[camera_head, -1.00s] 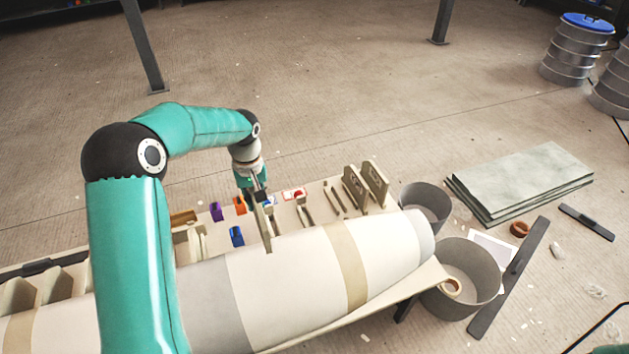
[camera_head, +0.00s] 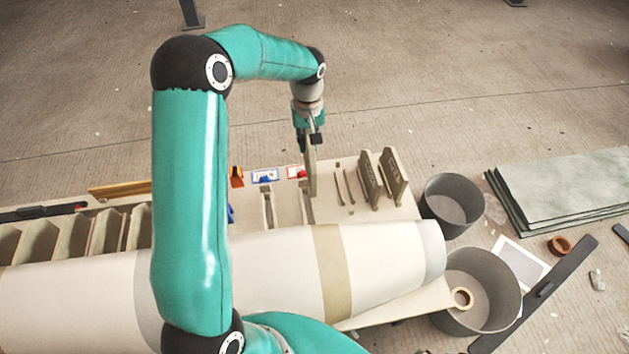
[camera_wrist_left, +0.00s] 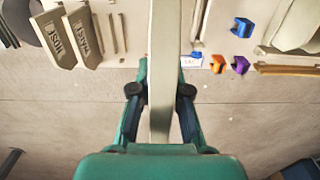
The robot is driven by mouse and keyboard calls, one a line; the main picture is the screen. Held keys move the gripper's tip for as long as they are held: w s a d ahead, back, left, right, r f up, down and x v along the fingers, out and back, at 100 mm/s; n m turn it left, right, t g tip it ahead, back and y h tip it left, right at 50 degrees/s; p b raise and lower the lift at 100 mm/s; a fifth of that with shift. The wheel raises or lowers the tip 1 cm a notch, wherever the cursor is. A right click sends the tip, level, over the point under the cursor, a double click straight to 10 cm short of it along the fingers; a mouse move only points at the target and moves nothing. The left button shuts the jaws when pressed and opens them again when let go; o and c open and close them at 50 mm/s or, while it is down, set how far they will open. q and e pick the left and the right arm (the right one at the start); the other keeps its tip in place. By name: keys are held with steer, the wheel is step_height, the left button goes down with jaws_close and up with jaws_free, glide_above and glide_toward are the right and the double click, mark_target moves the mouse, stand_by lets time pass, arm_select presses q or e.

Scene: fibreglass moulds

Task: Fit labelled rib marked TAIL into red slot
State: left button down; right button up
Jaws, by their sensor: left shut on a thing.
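My left gripper (camera_head: 311,138) is shut on a pale, thin rib (camera_head: 312,178), held upright and seen nearly edge-on, so its label cannot be read. The rib hangs over the bench, just right of the red-marked card (camera_head: 296,172) and over or beside the slot (camera_head: 307,207) there; whether it touches the slot is unclear. In the left wrist view the rib (camera_wrist_left: 165,60) runs between the fingers (camera_wrist_left: 160,95) and hides the red marker. A blue-marked card (camera_head: 264,175) and slot (camera_head: 267,207) are to the left. My right gripper is not in view.
Two labelled ribs (camera_head: 381,180) stand right of the held rib; one reads NOSE (camera_wrist_left: 57,40) in the wrist view. The long pale mould (camera_head: 385,262) lies along the bench front. Grey buckets (camera_head: 452,200) stand at the right. An orange clamp (camera_head: 236,177) is to the left.

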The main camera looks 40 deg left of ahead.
arm_select(q)
steer(key=f+b, duration=0.2)
steer(key=f, duration=0.1)
steer(key=f+b, duration=0.2)
steer(key=f, duration=0.1)
steer(key=f+b, duration=0.2)
steer(key=f, duration=0.1)
steer(key=shift+w+a+f, duration=0.15)
steer(key=shift+a+f, duration=0.15)
steer(key=shift+f, duration=0.1)
step_height(320, 180, down, 10)
steer(key=b, duration=0.4)
steer(key=shift+r, duration=0.1)
steer(key=shift+f+b, duration=1.55)
steer(key=shift+f, duration=1.4)
steer(key=shift+d+b, duration=0.15)
steer(key=shift+b, duration=0.15)
